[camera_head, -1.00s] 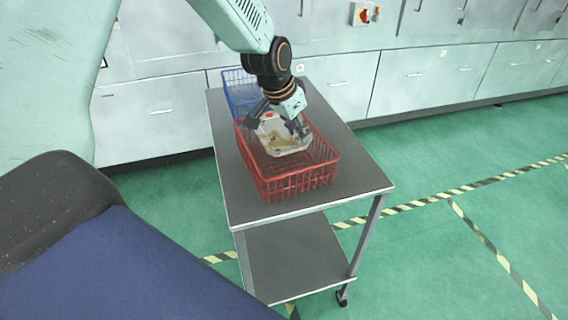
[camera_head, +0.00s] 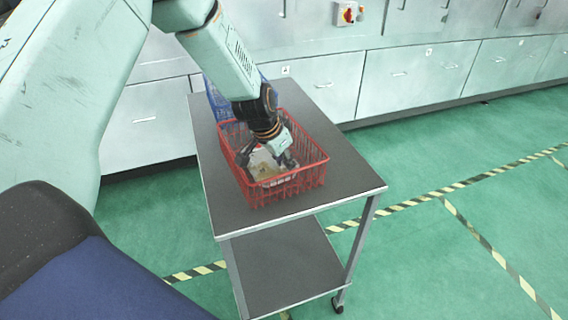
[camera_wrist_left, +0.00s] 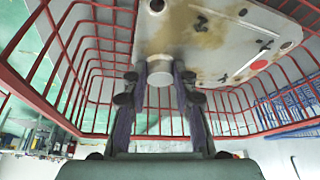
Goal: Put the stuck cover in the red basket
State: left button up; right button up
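The cover (camera_head: 258,168), a pale casting with brownish stains, is inside the red wire basket (camera_head: 291,186) on the cart. In the left wrist view the cover (camera_wrist_left: 218,38) shows dark marks, holes and a red dot. My left gripper (camera_head: 267,159) reaches down into the basket from above. In the wrist view its two fingers (camera_wrist_left: 160,76) stand close on both sides of a round boss on the cover and seem to touch it; the tips are blurred. The cover's underside and its contact with the basket floor are hidden. My right gripper is not in view.
A blue wire basket (camera_head: 217,101) stands behind the red one, partly hidden by my arm. The grey cart top (camera_head: 345,179) is bare to the right and front. Cabinets (camera_head: 402,78) line the wall behind; the green floor at right is clear.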

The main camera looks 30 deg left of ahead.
pick_arm(q)
jog(key=o, duration=0.3)
jog(key=shift+s+d+r, duration=0.2)
jog(key=shift+s+r, duration=0.1)
jog(key=shift+s, duration=0.4)
jog(key=shift+o, duration=0.7)
jog(key=shift+r, duration=0.1)
jog(key=shift+w+a+f, duration=0.1)
jog(key=shift+w+f, duration=0.35)
jog(key=shift+w, duration=0.1)
jog(key=p+v, duration=0.4)
jog(key=v, duration=0.1)
jog(key=shift+s+r, duration=0.25)
jog(key=shift+r, duration=0.05)
jog(key=shift+s+r+p, duration=0.15)
jog(key=shift+r+p, duration=0.6)
jog(key=p+v, duration=0.4)
jog(key=v, duration=0.1)
jog(key=shift+s+p, duration=0.2)
jog(key=shift+p, duration=0.15)
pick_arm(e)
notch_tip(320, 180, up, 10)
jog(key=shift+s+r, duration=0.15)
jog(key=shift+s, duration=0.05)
pick_arm(q)
jog(key=shift+s+r, duration=0.15)
jog(key=shift+s, duration=0.05)
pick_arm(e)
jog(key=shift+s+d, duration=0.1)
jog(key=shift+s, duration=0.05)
